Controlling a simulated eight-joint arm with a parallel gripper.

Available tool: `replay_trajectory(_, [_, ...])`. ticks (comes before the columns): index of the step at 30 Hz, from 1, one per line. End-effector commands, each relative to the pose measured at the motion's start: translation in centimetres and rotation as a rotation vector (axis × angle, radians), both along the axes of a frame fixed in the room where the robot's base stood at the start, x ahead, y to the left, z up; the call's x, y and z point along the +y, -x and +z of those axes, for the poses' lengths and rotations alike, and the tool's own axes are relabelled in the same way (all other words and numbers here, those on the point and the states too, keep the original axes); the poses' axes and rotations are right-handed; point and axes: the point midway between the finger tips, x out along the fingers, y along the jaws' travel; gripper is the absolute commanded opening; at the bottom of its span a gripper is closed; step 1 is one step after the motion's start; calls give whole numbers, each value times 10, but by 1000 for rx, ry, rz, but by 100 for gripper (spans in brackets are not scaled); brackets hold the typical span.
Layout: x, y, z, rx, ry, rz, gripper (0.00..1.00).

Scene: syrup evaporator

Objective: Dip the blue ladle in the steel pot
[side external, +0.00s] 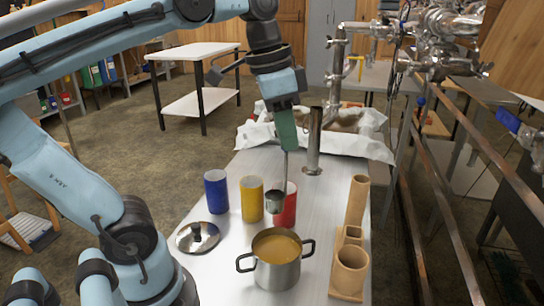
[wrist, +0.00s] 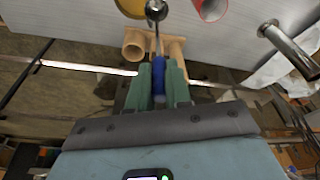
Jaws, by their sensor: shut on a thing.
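The steel pot (side external: 277,272) stands upright on the table's near part in the side view, with two dark handles and orange-brown liquid inside. My gripper (side external: 288,146) is shut on the ladle, pointing down above the table. The ladle's steel bowl (side external: 273,202) hangs in front of the red canister, higher than the pot's rim and apart from it. The green fingers hide the handle in the side view. In the wrist view the blue handle of the ladle (wrist: 158,75) shows between the fingers of my gripper (wrist: 159,68), with its bowl beyond them.
Blue (side external: 215,191), yellow (side external: 251,199) and red (side external: 289,206) canisters stand behind the pot. A steel lid (side external: 198,236) lies left of it. A wooden holder (side external: 349,270) is at the right edge. A steel post (side external: 313,145) rises behind, near white cloth (side external: 350,145).

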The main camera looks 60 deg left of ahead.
Motion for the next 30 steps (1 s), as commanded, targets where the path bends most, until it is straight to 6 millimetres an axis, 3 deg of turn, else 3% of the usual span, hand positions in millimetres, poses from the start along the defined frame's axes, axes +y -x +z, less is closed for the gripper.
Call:
replay_trajectory(3, [-22, 11, -4, 0, -1, -92, 0])
replay_trajectory(8, [-33, 18, -7, 0, 0, -146, 0])
replay_trajectory(30, [-35, 19, -46, -1, 0, -151, 0])
